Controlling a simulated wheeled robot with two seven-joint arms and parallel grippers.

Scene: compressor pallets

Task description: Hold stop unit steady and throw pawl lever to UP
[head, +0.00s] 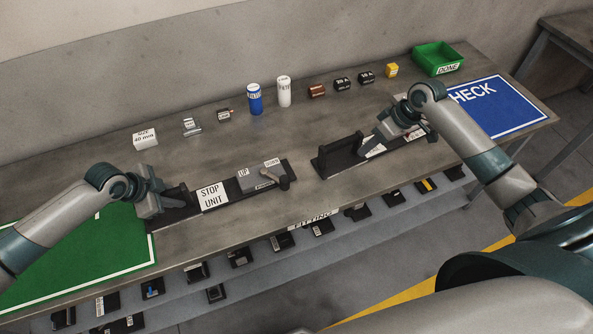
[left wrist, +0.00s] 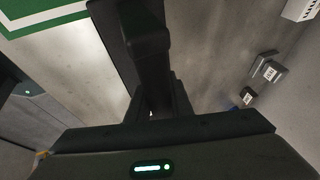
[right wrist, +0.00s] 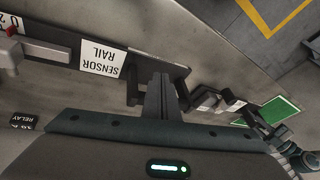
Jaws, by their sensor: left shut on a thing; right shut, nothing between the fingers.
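The stop unit's white label (head: 211,194) sits on a long black base on the bench. On its right part is a grey block (head: 246,184) marked UP and DOWN. The pawl lever (head: 283,180) is at the block's right end, nearer the DOWN mark. My left gripper (head: 160,203) is shut on the black upright handle at the unit's left end; the handle (left wrist: 148,45) fills the left wrist view's centre. My right gripper (head: 374,139) is shut and empty over the sensor rail, away from the lever. Its closed fingers (right wrist: 158,95) show beside the rail.
The sensor rail (head: 342,158) lies right of the stop unit. Several small parts, a blue bottle (head: 255,99) and a white bottle (head: 284,91) stand along the back. A green DONE bin (head: 437,60) is back right. A blue CHECK mat (head: 500,108) lies right, a green mat (head: 75,250) left.

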